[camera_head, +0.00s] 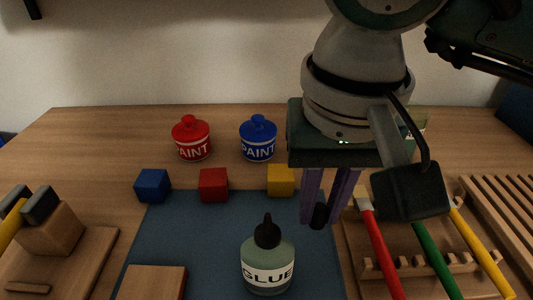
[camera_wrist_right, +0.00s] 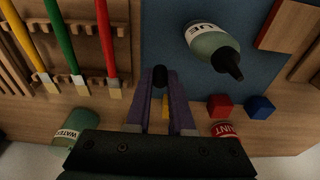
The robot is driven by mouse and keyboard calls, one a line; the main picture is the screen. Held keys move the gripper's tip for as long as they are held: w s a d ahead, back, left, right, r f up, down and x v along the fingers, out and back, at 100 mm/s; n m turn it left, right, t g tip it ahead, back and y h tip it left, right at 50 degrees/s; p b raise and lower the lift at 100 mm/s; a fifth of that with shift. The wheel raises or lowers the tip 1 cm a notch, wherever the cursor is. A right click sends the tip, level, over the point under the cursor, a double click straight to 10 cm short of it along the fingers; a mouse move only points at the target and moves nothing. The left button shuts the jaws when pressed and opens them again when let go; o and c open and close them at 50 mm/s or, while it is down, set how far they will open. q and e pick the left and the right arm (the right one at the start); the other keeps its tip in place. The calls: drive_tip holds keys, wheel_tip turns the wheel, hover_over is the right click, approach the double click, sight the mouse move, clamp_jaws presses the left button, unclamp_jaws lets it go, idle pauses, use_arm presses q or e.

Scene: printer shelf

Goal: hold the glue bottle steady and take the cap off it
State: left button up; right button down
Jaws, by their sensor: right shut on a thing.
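The glue bottle (camera_head: 268,268) stands upright on the blue mat, grey-green with a white GLUE label and a black pointed nozzle on top. It also shows in the right wrist view (camera_wrist_right: 208,42). My right gripper (camera_head: 322,214) hangs above the mat, to the right of the bottle and apart from it. Its purple fingers are shut on a small black cap (camera_wrist_right: 160,76), which also shows between the fingertips in the head view (camera_head: 320,217). My left gripper is not in view, and nothing holds the bottle.
Red (camera_head: 191,139) and blue (camera_head: 258,139) paint pots stand behind red, blue and yellow cubes. A wooden rack (camera_head: 353,240) with several brushes is right of the mat (camera_head: 190,228). A wooden block (camera_head: 150,283) lies left of the bottle. A water jar (camera_wrist_right: 75,130) stands behind.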

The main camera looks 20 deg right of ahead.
sight(309, 248)
drive_tip(key=shift+f, duration=2.8)
drive_tip(key=shift+b, duration=0.35)
drive_tip(key=shift+f, duration=0.2)
drive_tip(key=c, duration=0.8)
unclamp_jaws()
drive_tip(key=shift+r, duration=0.1)
